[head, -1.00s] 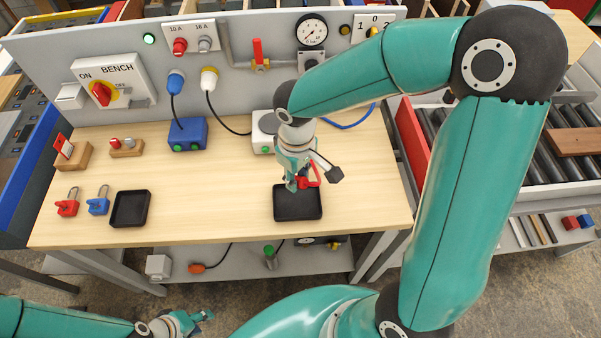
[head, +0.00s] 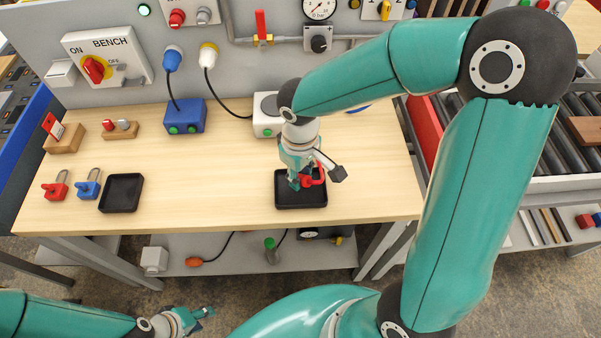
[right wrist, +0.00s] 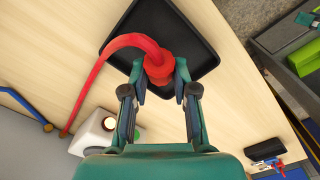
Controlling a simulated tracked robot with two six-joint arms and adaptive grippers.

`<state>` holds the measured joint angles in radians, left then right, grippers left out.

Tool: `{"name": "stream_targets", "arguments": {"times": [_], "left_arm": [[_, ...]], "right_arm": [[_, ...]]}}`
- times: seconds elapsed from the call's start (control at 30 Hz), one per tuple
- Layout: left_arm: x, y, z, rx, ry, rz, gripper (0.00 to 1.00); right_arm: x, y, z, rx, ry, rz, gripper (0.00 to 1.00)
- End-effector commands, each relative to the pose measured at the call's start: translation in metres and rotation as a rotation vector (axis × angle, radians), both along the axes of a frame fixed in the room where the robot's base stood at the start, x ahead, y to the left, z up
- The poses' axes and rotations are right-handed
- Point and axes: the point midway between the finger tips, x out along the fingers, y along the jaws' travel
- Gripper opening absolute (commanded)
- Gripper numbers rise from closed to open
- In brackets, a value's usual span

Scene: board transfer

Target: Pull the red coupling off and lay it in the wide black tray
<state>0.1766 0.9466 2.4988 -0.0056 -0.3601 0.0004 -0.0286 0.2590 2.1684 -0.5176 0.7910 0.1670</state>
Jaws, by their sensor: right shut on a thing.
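The red coupling (right wrist: 158,68), with a red hose on it, is between the fingertips of my right gripper (right wrist: 160,84). In the head view the red coupling (head: 312,178) shows beside the fingers of my right gripper (head: 298,183), low over the wide black tray (head: 300,203). The right wrist view shows the tray (right wrist: 198,38) behind the coupling; I cannot tell whether the coupling touches its floor. My left gripper (head: 203,313) is at the bottom left, away from the bench and empty; its jaw opening is too small to judge.
A smaller black tray (head: 121,193) sits at left, beside a blue padlock (head: 88,188) and a red padlock (head: 56,188). A white box (head: 266,124) and a blue box (head: 185,117) stand behind. The wood between the two trays is clear.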

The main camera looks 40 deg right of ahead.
Motion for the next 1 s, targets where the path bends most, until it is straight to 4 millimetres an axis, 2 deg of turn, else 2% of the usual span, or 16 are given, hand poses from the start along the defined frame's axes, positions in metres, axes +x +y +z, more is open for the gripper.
{"name": "stream_targets", "arguments": {"times": [0.1,0.43,0.47,0.6,0.63,1.0], "left_arm": [[0.0,0.0,-0.0062,0.0,0.0,0.0,0.4],[0.0001,0.0,-0.0062,0.0,0.0,0.0,0.4],[0.0001,0.0,-0.0062,0.0,0.0,0.0,0.4],[0.0001,0.0,-0.0062,0.0,0.0,0.0,0.4],[0.0001,0.0,-0.0063,0.0,0.0,0.0,0.4],[0.0,0.0001,-0.0057,0.0,0.0,0.0,0.4]], "right_arm": [[0.0,-0.0001,-0.0065,0.0,0.0,0.0,0.0],[0.0,0.0,-0.0066,0.0,0.0,0.0,0.0],[0.0,0.0,-0.0066,0.0,0.0,0.0,0.31],[0.0,0.0,-0.0066,0.0,0.0,0.0,0.54],[0.0,0.0,-0.0066,0.0,0.0,0.0,0.57],[0.0003,-0.0001,-0.0033,-0.001,-0.001,0.0,0.57]]}}
